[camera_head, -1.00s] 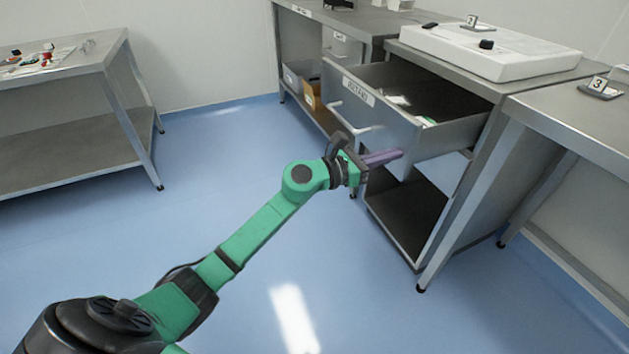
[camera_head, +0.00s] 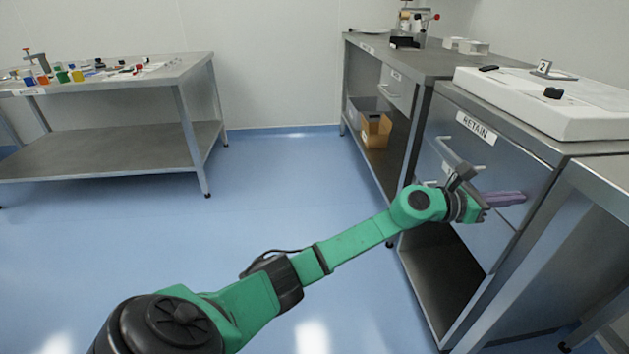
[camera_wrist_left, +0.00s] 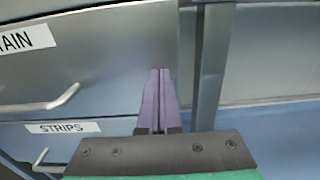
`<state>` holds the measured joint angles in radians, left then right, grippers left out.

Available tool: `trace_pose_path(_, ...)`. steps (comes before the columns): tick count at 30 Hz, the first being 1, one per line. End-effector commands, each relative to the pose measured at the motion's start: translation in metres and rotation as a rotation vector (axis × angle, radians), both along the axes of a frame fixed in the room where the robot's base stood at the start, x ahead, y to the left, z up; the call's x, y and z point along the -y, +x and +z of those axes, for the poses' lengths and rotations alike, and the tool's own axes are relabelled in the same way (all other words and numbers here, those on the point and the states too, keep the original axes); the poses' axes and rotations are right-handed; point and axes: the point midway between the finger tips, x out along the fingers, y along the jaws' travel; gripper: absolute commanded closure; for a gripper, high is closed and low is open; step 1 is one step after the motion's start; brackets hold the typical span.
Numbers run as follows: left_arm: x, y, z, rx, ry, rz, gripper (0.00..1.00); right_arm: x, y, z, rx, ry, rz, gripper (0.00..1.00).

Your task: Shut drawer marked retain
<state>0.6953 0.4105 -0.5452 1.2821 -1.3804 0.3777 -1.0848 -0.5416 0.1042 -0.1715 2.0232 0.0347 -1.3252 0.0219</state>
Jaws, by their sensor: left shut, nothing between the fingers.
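The drawer marked RETAIN (camera_head: 484,150) has a grey metal front with a white label, and it looks flush with its cabinet under the worktop. In the left wrist view its front (camera_wrist_left: 110,60) fills the upper left, with the label cut off and a bar handle below. My left gripper (camera_head: 522,197), with purple fingers, is in front of the right part of the drawer front. Its fingers are shut and empty, and they point at the front near the cabinet's right post. Whether the fingertips touch the metal is hard to tell. My right gripper is not in view.
A drawer labelled STRIPS (camera_wrist_left: 70,128) lies below in the left wrist view. A white slab (camera_head: 545,100) with small black items rests on the cabinet top. A lab table (camera_head: 110,90) stands at the left. Blue floor (camera_head: 290,190) is clear between.

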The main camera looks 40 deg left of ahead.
Motion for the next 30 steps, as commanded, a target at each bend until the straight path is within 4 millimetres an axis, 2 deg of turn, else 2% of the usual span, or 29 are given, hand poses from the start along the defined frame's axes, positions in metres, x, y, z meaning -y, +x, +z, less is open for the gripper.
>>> trace_pose_path(30, -0.0034, 0.0015, 0.0059, 0.01, -0.01, 0.002, 1.0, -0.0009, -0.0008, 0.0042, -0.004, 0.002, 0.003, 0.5)
